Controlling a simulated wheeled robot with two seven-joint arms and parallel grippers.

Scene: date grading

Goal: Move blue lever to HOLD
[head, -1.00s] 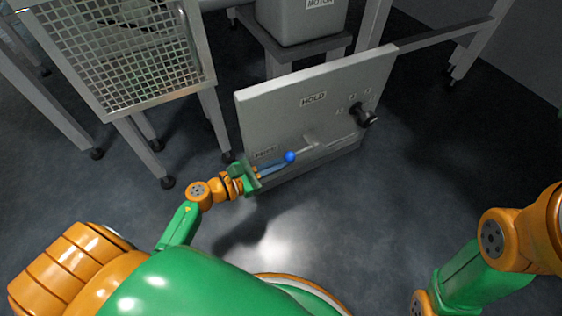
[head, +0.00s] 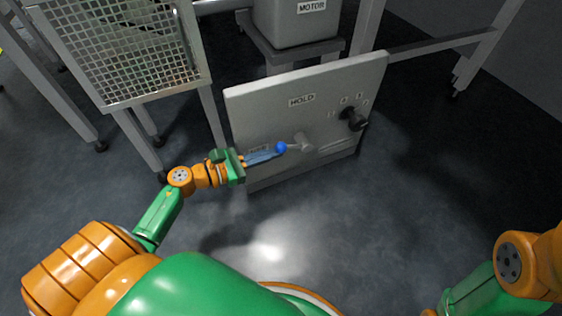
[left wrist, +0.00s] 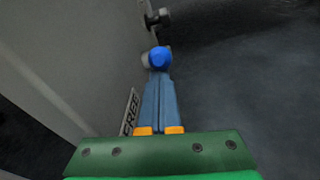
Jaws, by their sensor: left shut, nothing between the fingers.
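The blue lever (head: 281,147) is a blue ball on a short grey arm that points left from its pivot on the grey panel. The HOLD label (head: 302,100) is above the pivot. A second label (head: 257,149), partly hidden behind my fingers, is to the left; it shows at an angle in the left wrist view (left wrist: 131,112). My left gripper (head: 277,151) is shut and empty, with its blue fingertips at the ball. In the left wrist view the ball (left wrist: 159,57) is just past the fingertips; contact cannot be told for certain. My right gripper is not in view.
A black knob (head: 354,119) with small marks around it is on the panel's right side. A mesh-sided frame (head: 115,55) stands at the left, and a motor box (head: 297,20) is behind the panel. The floor in front is clear.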

